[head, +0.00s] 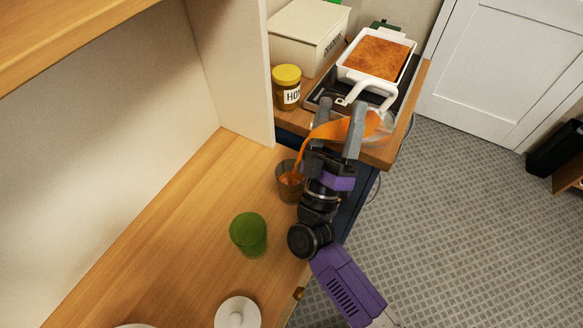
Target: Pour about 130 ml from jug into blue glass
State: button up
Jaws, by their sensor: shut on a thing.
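My gripper (343,116) is shut on a clear jug (384,130), which is tipped far over to the left. Its handle and grip point are mostly hidden by my gripper. Orange liquid shows in the jug and runs in a stream (322,131) down to the left. The stream ends in a dark, see-through glass (283,189) upright on the wooden counter, partly hidden by my arm. Orange liquid shows inside this glass; its tint looks grey-brown, and I cannot clearly tell that it is blue. The exact level is unclear.
A green glass (248,235) stands nearer on the counter (190,220), with a white knobbed lid (237,314) below it. Behind are a honey jar (287,88), a cream box (305,35) and a white baking dish (347,72) on a dark tray. A wall panel (245,70) rises left.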

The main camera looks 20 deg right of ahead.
jog(key=shift+d+r+m+g+h, duration=0.1)
jog(key=shift+r+m+g+h, duration=0.4)
jog(key=shift+r+m+g, duration=0.3)
jog(key=shift+s+f+m, duration=0.1)
jog(key=shift+f+m, duration=0.15)
jog(key=shift+m, duration=0.05)
jog(key=shift+r+m+g+h+p, duration=0.3)
jog(key=shift+r+m+g+p, duration=0.35)
jog(key=shift+p, duration=0.45)
jog(key=shift+d+r+m+g+p, duration=0.1)
jog(key=shift+r+m+g+p, duration=0.05)
jog(key=shift+m+g+p, duration=0.5)
